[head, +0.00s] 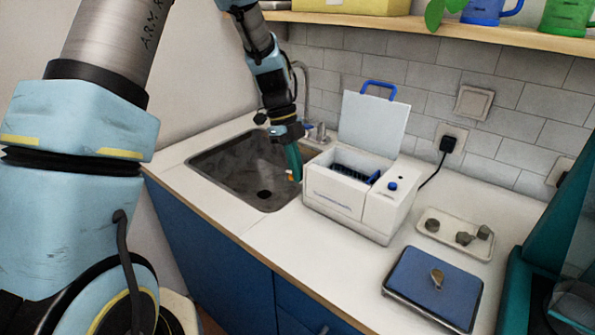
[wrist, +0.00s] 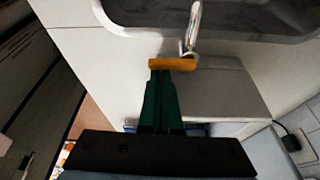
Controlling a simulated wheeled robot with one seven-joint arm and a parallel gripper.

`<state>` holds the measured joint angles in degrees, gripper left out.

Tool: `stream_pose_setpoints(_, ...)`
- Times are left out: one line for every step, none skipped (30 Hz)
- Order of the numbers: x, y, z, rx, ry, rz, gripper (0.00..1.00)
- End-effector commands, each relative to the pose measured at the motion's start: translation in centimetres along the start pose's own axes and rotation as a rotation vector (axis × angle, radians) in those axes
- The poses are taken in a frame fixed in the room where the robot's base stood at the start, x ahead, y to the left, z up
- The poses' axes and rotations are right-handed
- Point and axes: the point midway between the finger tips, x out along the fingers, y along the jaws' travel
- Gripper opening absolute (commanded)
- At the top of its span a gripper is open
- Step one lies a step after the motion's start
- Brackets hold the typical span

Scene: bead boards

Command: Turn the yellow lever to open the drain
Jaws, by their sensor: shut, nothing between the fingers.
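The white box-shaped machine (head: 335,200) stands on the counter right of the sink, with its lid raised and a blue rack inside. The yellow lever (wrist: 172,63) lies crosswise beside a curved metal spout (wrist: 193,28) in the wrist view. In the head view only a small orange-yellow bit of the lever (head: 291,178) shows by my fingertips. My gripper (wrist: 160,73) is shut and empty, its teal fingertips right at the lever's near side. I cannot tell whether they touch it. My gripper (head: 296,177) hangs between the sink and the machine in the head view.
The grey sink (head: 225,165) with a tap lies left of the machine. Right of it are a tray (head: 462,246) with several grey pieces and a blue-topped flat device (head: 415,270). A black plug (head: 447,144) and cord are behind. A shelf (head: 440,30) runs overhead.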

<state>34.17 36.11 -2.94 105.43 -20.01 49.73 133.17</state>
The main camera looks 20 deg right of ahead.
Motion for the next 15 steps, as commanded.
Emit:
stream_pose_setpoints(0.03,0.0,0.08,0.006,0.0,0.002,0.0)
stream_pose_setpoints(0.02,0.0,0.12,0.011,0.0,0.003,0.0)
stream_pose_setpoints(0.01,0.02,0.16,0.017,-0.001,0.005,0.0)
stream_pose_setpoints(0.0,0.03,0.2,0.022,-0.001,0.007,0.0)
stream_pose_setpoints(-0.01,0.03,0.22,0.027,-0.001,0.009,0.0)
stream_pose_setpoints(-0.02,0.03,0.23,0.034,-0.001,0.011,0.0)
stream_pose_setpoints(-0.02,0.03,0.24,0.039,0.0,0.013,0.0)
stream_pose_setpoints(-0.02,0.03,0.24,0.045,0.0,0.015,0.0)
stream_pose_setpoints(-0.03,0.04,0.25,0.053,0.0,0.018,0.0)
stream_pose_setpoints(-0.03,0.06,0.28,0.059,0.0,0.021,0.0)
stream_pose_setpoints(-0.04,0.07,0.3,0.065,-0.001,0.023,0.0)
stream_pose_setpoints(-0.04,0.08,0.36,0.072,-0.001,0.025,0.0)
stream_pose_setpoints(-0.05,0.09,0.4,0.08,-0.001,0.028,0.0)
stream_pose_setpoints(-0.05,0.1,0.46,0.089,-0.001,0.031,0.0)
stream_pose_setpoints(-0.05,0.12,0.51,0.104,-0.001,0.036,0.0)
